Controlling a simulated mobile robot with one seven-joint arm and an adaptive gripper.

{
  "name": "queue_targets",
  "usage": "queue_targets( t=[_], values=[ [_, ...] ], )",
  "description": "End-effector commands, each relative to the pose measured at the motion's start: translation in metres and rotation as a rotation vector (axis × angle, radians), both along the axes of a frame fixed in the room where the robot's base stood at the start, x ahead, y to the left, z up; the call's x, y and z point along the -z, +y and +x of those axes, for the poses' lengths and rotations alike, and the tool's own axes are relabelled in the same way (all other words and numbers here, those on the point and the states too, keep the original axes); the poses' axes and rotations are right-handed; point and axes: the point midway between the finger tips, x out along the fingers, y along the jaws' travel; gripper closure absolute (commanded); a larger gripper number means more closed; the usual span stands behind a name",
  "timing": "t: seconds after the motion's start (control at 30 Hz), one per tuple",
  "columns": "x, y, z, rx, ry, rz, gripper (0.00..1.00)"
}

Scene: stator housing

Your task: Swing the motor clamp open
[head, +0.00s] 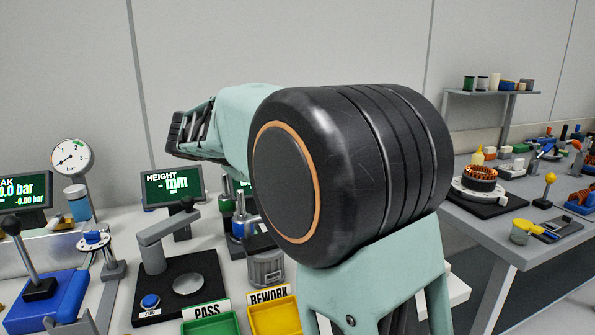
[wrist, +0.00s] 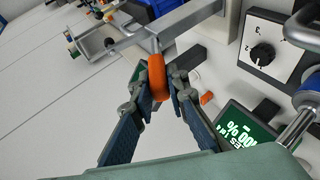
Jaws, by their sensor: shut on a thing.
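In the wrist view an orange handle (wrist: 157,72) hangs from a grey metal bar (wrist: 187,22), which looks like part of the motor clamp. My gripper (wrist: 160,90) has its two fingers around the lower part of the orange handle, one on each side, and is shut on it. The bar runs from left of the handle up to the upper right. I cannot tell from this view how far the clamp is swung. In the head view my own arm blocks the middle, and the orange handle is hidden.
In the wrist view a dial box (wrist: 265,48) and a green-lit screen (wrist: 248,128) stand to the right of the handle. In the head view a gauge (head: 71,158), a height screen (head: 173,186), a green tray (head: 211,325) and a yellow tray (head: 275,318) surround my arm.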

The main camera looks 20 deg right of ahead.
Motion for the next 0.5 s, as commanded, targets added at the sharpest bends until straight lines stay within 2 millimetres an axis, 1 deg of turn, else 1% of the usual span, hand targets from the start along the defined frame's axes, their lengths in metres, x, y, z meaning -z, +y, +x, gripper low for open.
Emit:
queue_targets(
  t=[0.2,0.23,0.3,0.37,0.4,0.5],
  values=[
    [0.0015,0.0004,-0.0003,0.0,0.005,0.0,1.0],
    [0.0016,0.0004,-0.0004,0.0,0.005,0.0,0.84],
    [0.0016,0.0004,-0.0004,0.0,0.005,0.0,0.76],
    [0.0015,0.0003,-0.0004,0.0,0.005,0.0,0.7],
    [0.0014,0.0002,-0.0004,0.0,0.004,0.001,0.68],
    [0.0012,0.0001,-0.0003,0.0,0.004,0.001,0.68]
  ],
)
